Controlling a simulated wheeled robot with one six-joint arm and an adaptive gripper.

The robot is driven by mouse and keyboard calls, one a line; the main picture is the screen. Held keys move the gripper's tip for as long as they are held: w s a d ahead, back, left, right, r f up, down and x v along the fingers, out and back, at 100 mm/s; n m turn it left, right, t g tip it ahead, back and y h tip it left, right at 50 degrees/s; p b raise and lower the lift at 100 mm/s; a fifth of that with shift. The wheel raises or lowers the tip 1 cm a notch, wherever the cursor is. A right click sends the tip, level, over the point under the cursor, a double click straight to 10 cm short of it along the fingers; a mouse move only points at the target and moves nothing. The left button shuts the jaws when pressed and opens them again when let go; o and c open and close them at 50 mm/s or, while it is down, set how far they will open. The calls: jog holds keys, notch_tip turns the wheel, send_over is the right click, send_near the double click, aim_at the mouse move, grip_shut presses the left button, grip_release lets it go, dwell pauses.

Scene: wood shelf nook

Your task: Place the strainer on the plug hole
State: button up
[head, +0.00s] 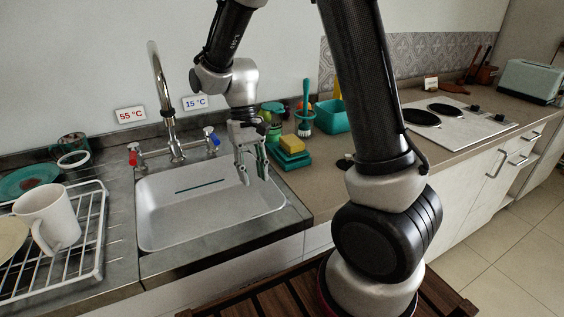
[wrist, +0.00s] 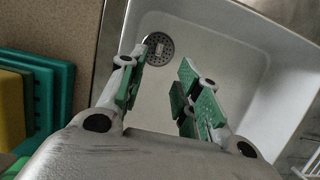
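A round, grey, perforated disc (wrist: 157,48) lies on the sink floor in the wrist view. I cannot tell whether it is the strainer, the plug hole's own grate, or the strainer over the plug hole. In the head view the disc is not visible. My gripper (head: 254,179) points down over the right part of the white sink (head: 165,222). In the wrist view its green-padded fingers (wrist: 164,60) are apart with nothing held between them. The disc appears beyond the fingertips, close to the left finger; the gap in height is unclear.
A tap (head: 162,90) with red and blue handles stands behind the sink. A yellow sponge (head: 292,142) on green holders (head: 290,160) is just right of it. A wire rack (head: 92,240) with a white mug (head: 50,218) stands left. The sink's left half is clear.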

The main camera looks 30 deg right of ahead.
jog(key=s+d+r+t, duration=0.45)
jog(key=d+r, duration=0.35)
jog(key=r, duration=0.4)
jog(key=s+d+r+t, duration=0.1)
jog(key=s+d+r, duration=0.2)
jog(key=s, duration=0.2)
jog(key=s+d+r+t, duration=0.2)
jog(key=s+d, duration=0.1)
jog(key=s, duration=0.3)
jog(key=shift+d+r, duration=0.3)
jog(key=shift+r, duration=0.1)
